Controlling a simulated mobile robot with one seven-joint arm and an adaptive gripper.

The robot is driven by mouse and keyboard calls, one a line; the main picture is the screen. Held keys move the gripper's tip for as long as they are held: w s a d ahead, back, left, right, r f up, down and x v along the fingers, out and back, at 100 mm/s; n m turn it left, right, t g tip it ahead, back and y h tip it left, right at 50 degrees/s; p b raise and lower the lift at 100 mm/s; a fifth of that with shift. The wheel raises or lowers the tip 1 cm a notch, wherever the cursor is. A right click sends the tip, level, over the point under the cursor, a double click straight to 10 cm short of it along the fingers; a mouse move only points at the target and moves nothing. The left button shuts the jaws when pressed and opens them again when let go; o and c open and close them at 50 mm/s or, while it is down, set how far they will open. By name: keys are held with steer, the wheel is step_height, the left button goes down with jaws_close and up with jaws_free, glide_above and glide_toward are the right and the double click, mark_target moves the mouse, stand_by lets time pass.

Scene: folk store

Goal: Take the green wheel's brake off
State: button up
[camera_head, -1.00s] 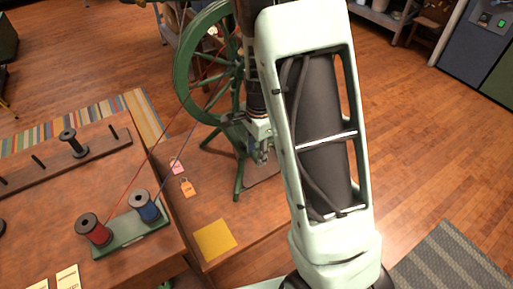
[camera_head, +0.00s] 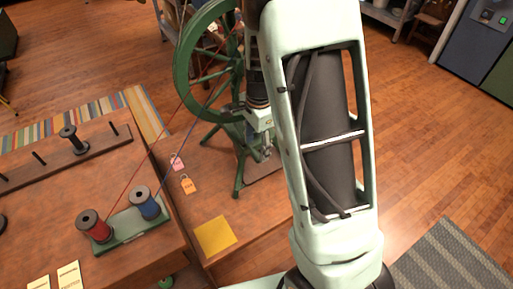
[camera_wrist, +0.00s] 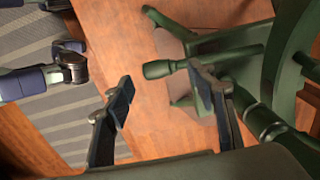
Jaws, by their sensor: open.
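The green spinning wheel (camera_head: 181,72) stands on green legs on a low wooden platform, partly hidden by my arm in the head view. My gripper (camera_head: 266,152) is down beside the wheel's right side, close to its frame. In the wrist view my gripper (camera_wrist: 164,94) is open and empty. A green turned knob (camera_wrist: 158,69) on a short rod shows just beyond the gap between the fingertips. The right finger overlaps the rod in the picture; I cannot tell whether they touch. I cannot tell for certain which part is the brake.
A wooden table (camera_head: 60,215) at left carries a red spool (camera_head: 95,228) and a blue spool (camera_head: 144,203) on a green stand. Threads run from them to the wheel. Tags and a yellow sheet (camera_head: 215,236) lie on the platform. Open floor lies at right.

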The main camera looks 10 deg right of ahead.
mark_target(258, 155)
step_height(258, 155, up, 10)
steer(key=shift+s, duration=0.3)
steer(key=shift+d, duration=0.1)
